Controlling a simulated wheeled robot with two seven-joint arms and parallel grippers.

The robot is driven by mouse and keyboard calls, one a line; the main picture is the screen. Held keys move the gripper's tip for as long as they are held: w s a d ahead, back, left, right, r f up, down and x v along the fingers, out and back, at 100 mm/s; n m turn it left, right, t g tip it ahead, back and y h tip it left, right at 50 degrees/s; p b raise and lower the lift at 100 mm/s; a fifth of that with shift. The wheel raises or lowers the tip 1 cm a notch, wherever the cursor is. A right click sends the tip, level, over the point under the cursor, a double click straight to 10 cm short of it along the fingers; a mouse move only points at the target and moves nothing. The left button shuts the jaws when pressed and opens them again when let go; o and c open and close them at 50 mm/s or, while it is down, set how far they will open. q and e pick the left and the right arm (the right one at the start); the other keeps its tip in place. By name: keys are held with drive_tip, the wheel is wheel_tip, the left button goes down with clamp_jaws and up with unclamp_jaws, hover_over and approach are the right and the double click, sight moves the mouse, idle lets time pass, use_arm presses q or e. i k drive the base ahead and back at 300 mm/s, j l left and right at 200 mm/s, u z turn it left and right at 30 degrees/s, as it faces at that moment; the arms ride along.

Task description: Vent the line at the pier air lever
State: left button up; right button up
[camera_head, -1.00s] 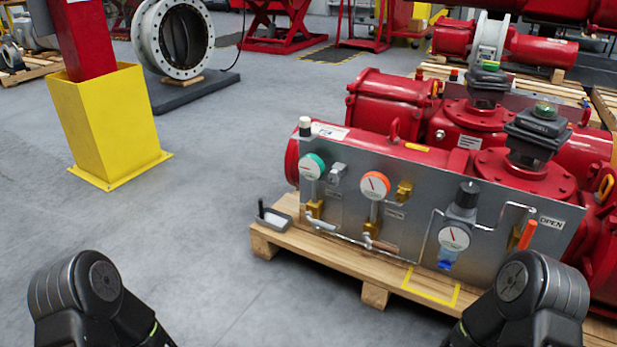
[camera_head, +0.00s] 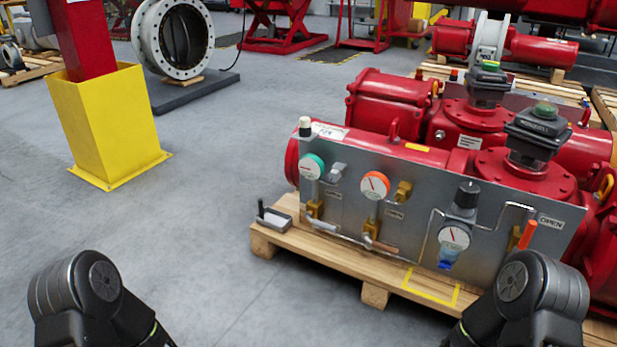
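A grey valve panel (camera_head: 345,205) stands upright on a wooden pallet, in front of red actuators. An orange lever handle (camera_head: 527,236) tilts up at its right end, below a small white label (camera_head: 551,221). A copper-coloured handle (camera_head: 381,245) lies low on the middle of the panel, below an orange-rimmed gauge (camera_head: 375,186). A green-rimmed gauge (camera_head: 311,167) is at the left, a black-topped regulator (camera_head: 466,196) with a gauge (camera_head: 454,237) at the right. I cannot tell which handle is the pier air lever. Neither gripper shows; only my arm joints show at the bottom.
The wooden pallet (camera_head: 330,258) has a yellow taped outline (camera_head: 430,296) at its front edge and a small grey tray (camera_head: 273,217) at its left corner. A yellow post base (camera_head: 105,125) stands at the left. The grey floor between is clear.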

sight(528, 233)
drive_tip(key=z, duration=1.35)
